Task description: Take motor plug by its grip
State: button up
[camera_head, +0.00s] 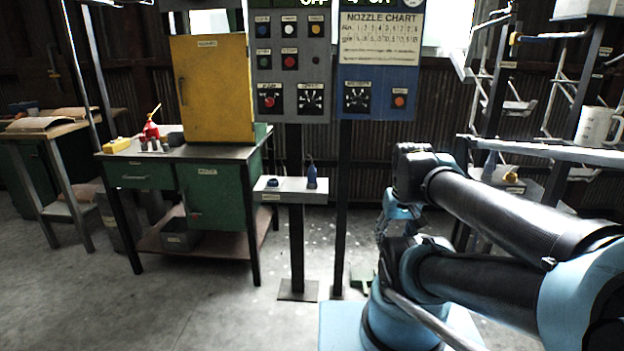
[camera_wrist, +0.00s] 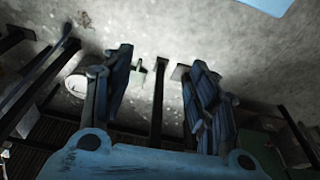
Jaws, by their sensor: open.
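A small dark-blue upright piece (camera_head: 311,175), which looks like the motor plug, stands at the right end of a narrow grey shelf (camera_head: 290,196) on a post. A low blue piece (camera_head: 272,183) sits at the shelf's left end. My gripper (camera_head: 382,232) hangs right of the shelf, lower than it and apart from it, partly hidden behind my arm. I cannot make out the plug in the wrist view.
Control panels (camera_head: 290,60) stand behind the shelf. A green workbench (camera_head: 210,165) with a yellow cabinet (camera_head: 212,88) is on the left. A rack (camera_head: 500,100) with a white mug (camera_head: 597,127) is on the right. The floor before the shelf is clear.

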jog(key=w+a+r+n+y, duration=0.1)
jog(key=w+a+r+n, duration=0.25)
jog(key=w+r, duration=0.55)
notch_tip(320, 180, up, 7)
jog(key=n+y, duration=0.3)
jog(key=n, duration=0.5)
send_over(312, 172)
jog(key=s+d, duration=0.1)
jog(key=d, duration=0.5)
jog(key=x, duration=1.1)
jog(key=shift+a+f, duration=0.1)
jog(key=shift+f, duration=0.25)
jog(key=x, duration=0.3)
jog(key=shift+a+f, duration=0.25)
jog(key=shift+a, duration=0.15)
jog(key=shift+w+a+f, duration=0.15)
jog(key=shift+a+f, duration=0.05)
jog(key=shift+f, duration=0.45)
jog(key=c, duration=1.1)
